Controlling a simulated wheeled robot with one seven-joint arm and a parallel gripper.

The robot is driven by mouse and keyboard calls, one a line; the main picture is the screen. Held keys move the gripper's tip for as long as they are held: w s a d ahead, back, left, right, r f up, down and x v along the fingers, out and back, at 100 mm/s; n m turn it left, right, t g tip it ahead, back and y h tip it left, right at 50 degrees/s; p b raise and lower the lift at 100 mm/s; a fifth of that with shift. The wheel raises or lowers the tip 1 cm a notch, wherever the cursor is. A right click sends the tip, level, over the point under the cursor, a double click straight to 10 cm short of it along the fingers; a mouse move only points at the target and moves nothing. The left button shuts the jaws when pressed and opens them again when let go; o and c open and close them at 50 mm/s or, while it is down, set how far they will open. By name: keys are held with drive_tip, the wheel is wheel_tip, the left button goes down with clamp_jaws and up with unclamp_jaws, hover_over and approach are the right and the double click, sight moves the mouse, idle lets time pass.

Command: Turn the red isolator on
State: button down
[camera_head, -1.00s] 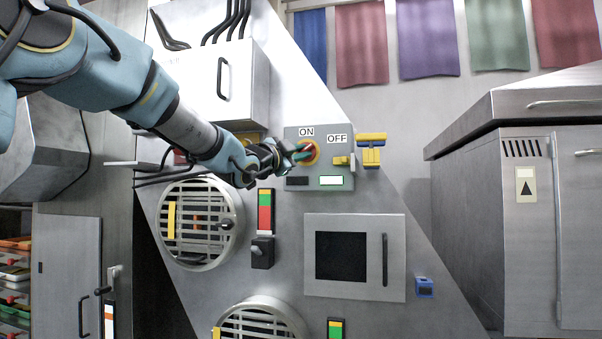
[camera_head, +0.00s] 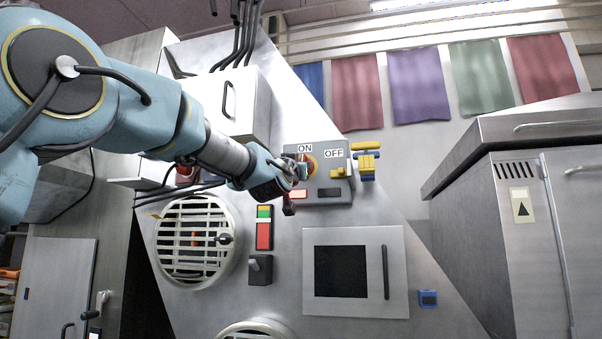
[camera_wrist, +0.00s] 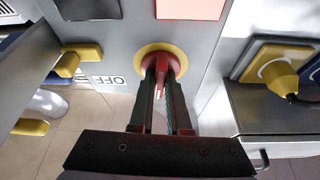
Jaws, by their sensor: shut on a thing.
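The red isolator (camera_head: 311,167) is a red handle on a yellow round plate, set in a grey panel (camera_head: 327,187) with ON and OFF labels. My gripper (camera_head: 299,168) reaches it from the left and partly covers it. In the wrist view the red handle (camera_wrist: 164,64) sits between the two dark fingers of my gripper (camera_wrist: 166,74), which are shut on it. The panel's left lamp (camera_head: 298,194) is lit red and its right lamp (camera_head: 329,192) is dark. The handle's exact angle is hard to tell in the head view.
A small yellow knob (camera_head: 338,173) sits right of the isolator, and a yellow and blue fitting (camera_head: 367,160) beside the panel. Below are a dark square window (camera_head: 341,271), a round slatted vent (camera_head: 194,240) and a black switch (camera_head: 260,269). A steel cabinet (camera_head: 510,230) stands at right.

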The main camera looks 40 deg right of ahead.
drive_tip(key=shift+f+n+t+y, duration=0.1)
drive_tip(key=shift+n+t+y, duration=0.3)
drive_tip(key=shift+n, duration=0.5)
drive_tip(key=c, duration=0.9)
unclamp_jaws()
drive_tip(key=b+v, duration=0.3)
drive_tip(key=v, duration=0.7)
drive_tip(key=shift+s+a+f, duration=0.2)
drive_tip(key=shift+f, duration=0.1)
